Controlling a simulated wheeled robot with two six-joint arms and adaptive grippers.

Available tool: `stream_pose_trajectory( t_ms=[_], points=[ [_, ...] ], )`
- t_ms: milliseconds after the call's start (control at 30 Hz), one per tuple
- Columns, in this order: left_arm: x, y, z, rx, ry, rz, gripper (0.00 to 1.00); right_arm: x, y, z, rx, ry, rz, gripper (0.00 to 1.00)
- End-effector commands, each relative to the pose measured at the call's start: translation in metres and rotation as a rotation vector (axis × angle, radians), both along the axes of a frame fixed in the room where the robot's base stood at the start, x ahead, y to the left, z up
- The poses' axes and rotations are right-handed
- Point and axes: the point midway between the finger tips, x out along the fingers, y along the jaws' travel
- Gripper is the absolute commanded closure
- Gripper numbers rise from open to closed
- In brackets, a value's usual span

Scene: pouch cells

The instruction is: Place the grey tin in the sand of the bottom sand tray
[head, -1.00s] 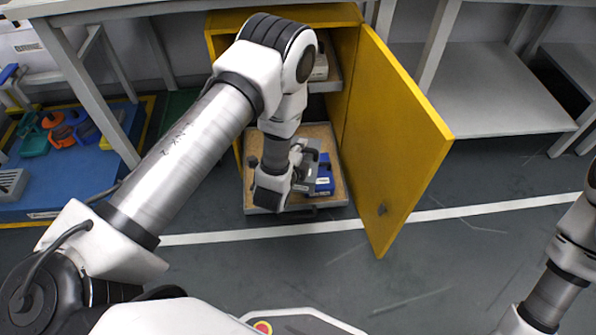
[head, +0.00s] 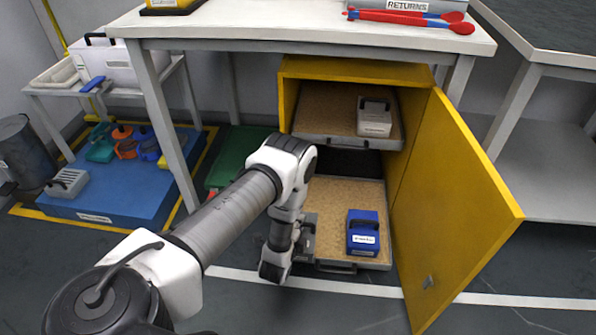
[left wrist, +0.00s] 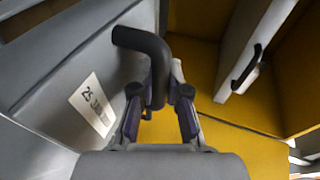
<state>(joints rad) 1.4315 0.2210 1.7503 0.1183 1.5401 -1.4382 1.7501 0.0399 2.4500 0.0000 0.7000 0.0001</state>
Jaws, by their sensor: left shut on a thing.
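The grey tin (left wrist: 55,70) fills the left of the left wrist view, with a white label and a black handle (left wrist: 148,50). My left gripper (left wrist: 160,95) is shut on that handle. In the head view my left gripper (head: 303,232) is at the left part of the bottom sand tray (head: 335,192), and my wrist mostly hides the grey tin. I cannot tell whether the tin touches the sand. A blue tin (head: 363,236) stands in the tray's right part. My right gripper is out of view.
The yellow cabinet (head: 360,70) has its door (head: 455,205) open to the right. A pale tin (head: 374,120) stands in the upper sand tray (head: 325,110). Sand shows free left of the blue tin.

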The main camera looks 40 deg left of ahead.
Motion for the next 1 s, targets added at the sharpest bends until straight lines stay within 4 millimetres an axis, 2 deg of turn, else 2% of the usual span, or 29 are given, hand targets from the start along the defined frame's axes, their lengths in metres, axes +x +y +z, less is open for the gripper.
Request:
stream_pose_trajectory(
  t_ms=[33,200,333,633,833,1000],
  points=[
    [0.015,0.0,-0.005,0.002,-0.011,-0.001,1.0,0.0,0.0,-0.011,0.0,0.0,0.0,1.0],
    [0.059,0.0,-0.009,0.002,-0.01,-0.002,1.0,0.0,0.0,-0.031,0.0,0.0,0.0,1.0],
    [0.081,0.001,-0.009,0.002,-0.007,-0.001,1.0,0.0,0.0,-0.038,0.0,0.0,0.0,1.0],
    [0.102,0.002,-0.009,0.001,-0.007,-0.001,1.0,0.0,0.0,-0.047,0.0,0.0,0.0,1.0],
    [0.101,0.002,-0.038,0.001,-0.003,-0.001,1.0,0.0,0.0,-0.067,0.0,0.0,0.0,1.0],
    [0.101,0.002,-0.043,0.002,-0.005,-0.001,1.0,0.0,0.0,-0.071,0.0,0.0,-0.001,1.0]
  ],
)
